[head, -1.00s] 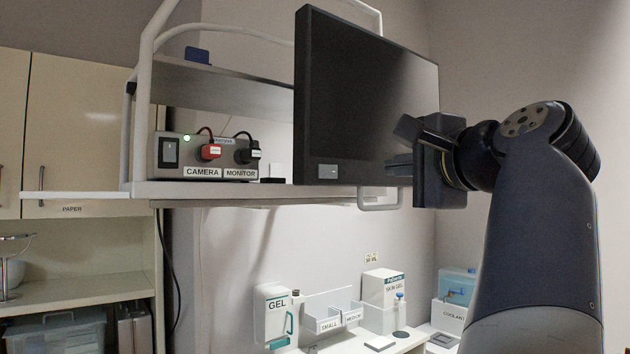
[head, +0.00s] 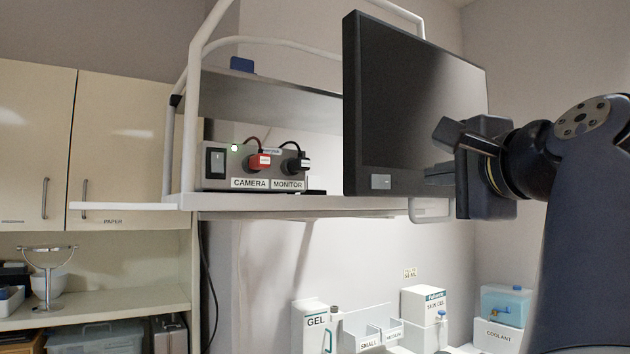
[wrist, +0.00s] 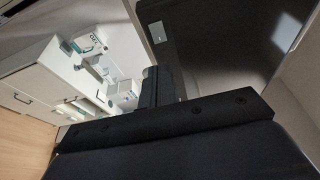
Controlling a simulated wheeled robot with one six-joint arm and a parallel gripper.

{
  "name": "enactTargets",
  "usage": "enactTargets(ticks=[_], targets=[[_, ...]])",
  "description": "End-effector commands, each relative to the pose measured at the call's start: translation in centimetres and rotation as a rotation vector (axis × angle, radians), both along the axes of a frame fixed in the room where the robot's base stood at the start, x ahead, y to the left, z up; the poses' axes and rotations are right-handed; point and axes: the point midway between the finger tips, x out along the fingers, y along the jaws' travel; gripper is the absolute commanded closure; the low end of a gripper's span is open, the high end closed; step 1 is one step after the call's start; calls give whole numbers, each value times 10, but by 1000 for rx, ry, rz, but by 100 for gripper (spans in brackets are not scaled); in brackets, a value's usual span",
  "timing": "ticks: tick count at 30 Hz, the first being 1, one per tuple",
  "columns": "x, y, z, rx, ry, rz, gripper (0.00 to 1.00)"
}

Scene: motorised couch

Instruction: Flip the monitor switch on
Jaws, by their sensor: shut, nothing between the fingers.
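The monitor (head: 414,112) is a large dark screen at the shelf's right end in the head view. Its small pale rectangular switch (head: 381,182) sits at the lower left of its frame; whether it is on cannot be told. The wrist view shows the monitor's dark face (wrist: 225,45) at upper right, with the switch (wrist: 157,33) near its edge. My gripper (head: 432,175) is shut and empty, in front of the monitor's lower right part, to the right of the switch. Its fingers (wrist: 156,86) show in the wrist view, apart from the switch.
A grey power box (head: 235,165) on the shelf (head: 140,206) has a rocker switch, a lit green lamp and two plugs, labelled CAMERA and MONITOR. White rails frame the shelf. Cupboards are at left.

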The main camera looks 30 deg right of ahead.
Motion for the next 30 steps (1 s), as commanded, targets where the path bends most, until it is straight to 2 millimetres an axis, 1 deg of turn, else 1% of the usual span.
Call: enactTargets(ticks=[1,8,14,21,27,30], targets=[[7,0,1,0,1,6,100],[32,-5,1,-1,2,6,100],[59,-11,2,0,1,6,100],[93,-20,3,1,1,4,100],[113,-25,2,0,1,2,100],[117,-27,2,-1,1,0,100]])
